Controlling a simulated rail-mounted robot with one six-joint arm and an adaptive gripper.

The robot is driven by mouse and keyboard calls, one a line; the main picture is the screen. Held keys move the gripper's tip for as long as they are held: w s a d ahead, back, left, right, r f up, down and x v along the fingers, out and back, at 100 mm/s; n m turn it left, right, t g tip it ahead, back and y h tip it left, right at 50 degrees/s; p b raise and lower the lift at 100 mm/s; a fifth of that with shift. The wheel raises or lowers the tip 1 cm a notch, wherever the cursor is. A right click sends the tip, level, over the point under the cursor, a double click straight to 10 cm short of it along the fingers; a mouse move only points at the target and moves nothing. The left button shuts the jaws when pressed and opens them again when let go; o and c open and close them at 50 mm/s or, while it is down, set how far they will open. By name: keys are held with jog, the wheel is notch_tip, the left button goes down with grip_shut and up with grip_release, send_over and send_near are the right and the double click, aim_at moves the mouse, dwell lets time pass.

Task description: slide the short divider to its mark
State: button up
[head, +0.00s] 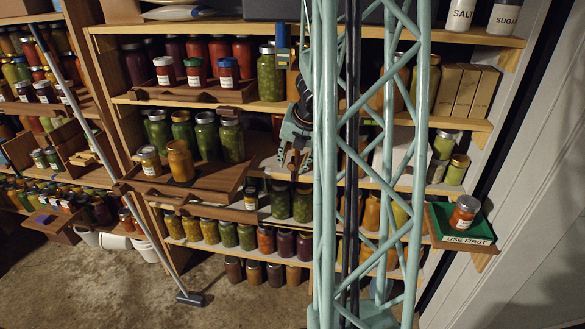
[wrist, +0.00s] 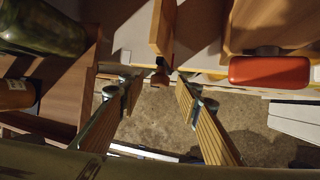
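In the wrist view an upright wooden board (wrist: 162,28), which looks like the short divider, stands on the shelf with its near end beyond the fingertips. The board end lies roughly in line with the gap, apart from both fingers. In the head view my gripper (head: 296,150) hangs in front of the middle shelf, just left of my column. The divider is not clear there. I cannot pick out its mark for certain; a small pale patch (wrist: 122,57) shows left of the board.
A wooden tray (wrist: 82,75) with a green jar (wrist: 45,25) is close on the left. A wooden box (wrist: 270,25) with a red piece (wrist: 268,72) at its front is on the right. In the head view, green jars (head: 206,136) stand left of my gripper.

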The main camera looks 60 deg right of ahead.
jog(key=shift+w+d+f, duration=0.15)
jog(key=shift+f, duration=0.25)
